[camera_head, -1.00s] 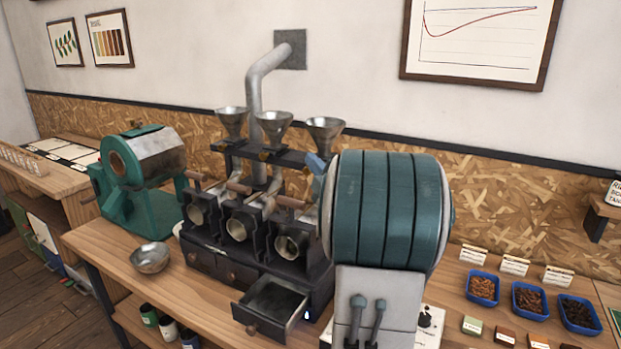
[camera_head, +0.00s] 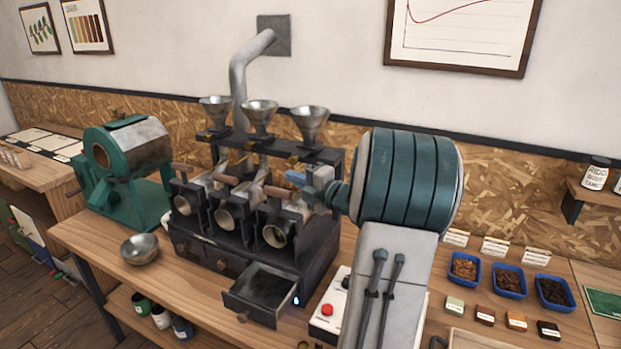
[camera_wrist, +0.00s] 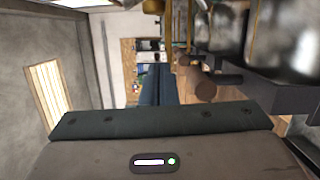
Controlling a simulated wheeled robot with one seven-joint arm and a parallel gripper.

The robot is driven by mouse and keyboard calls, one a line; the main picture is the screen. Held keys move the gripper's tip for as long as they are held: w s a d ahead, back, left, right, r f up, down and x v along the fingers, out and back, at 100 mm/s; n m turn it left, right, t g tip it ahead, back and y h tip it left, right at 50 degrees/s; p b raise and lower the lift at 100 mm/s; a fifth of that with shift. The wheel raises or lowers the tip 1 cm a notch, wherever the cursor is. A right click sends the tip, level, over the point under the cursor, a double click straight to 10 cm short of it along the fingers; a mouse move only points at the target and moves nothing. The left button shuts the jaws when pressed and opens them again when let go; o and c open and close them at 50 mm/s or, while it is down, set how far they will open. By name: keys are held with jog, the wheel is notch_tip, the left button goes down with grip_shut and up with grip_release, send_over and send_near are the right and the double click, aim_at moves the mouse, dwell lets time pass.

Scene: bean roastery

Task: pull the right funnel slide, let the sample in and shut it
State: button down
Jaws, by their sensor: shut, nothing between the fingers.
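The sample roaster stands mid-bench with three metal funnels on top. The right funnel (camera_head: 310,124) is upright, with a small brass-coloured piece (camera_head: 296,158) at its base that looks like its slide. I cannot tell whether the slide is in or out, and no sample is visible inside the funnel. My gripper (camera_head: 290,177) is shut and empty, with blue fingertips just below that piece and above the right wooden handle (camera_head: 278,191). Whether it touches anything is unclear. The wrist view shows the blue fingers (camera_wrist: 157,88) together, with brass parts and wooden handles (camera_wrist: 205,91) to their right.
An open, empty-looking drawer (camera_head: 262,288) juts from the roaster's front. A metal bowl (camera_head: 139,249) and a green drum machine (camera_head: 128,170) stand to the left. A box with a red button (camera_head: 327,309) and blue trays of beans (camera_head: 508,279) are on the right.

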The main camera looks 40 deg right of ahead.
aim_at(301, 155)
jog(key=w+d+p, duration=0.1)
jog(key=w, duration=0.1)
jog(key=w+d+p, duration=0.1)
jog(key=w+d, duration=0.1)
jog(key=shift+d+r, duration=0.1)
jog(key=shift+r, duration=0.05)
dwell(0.4)
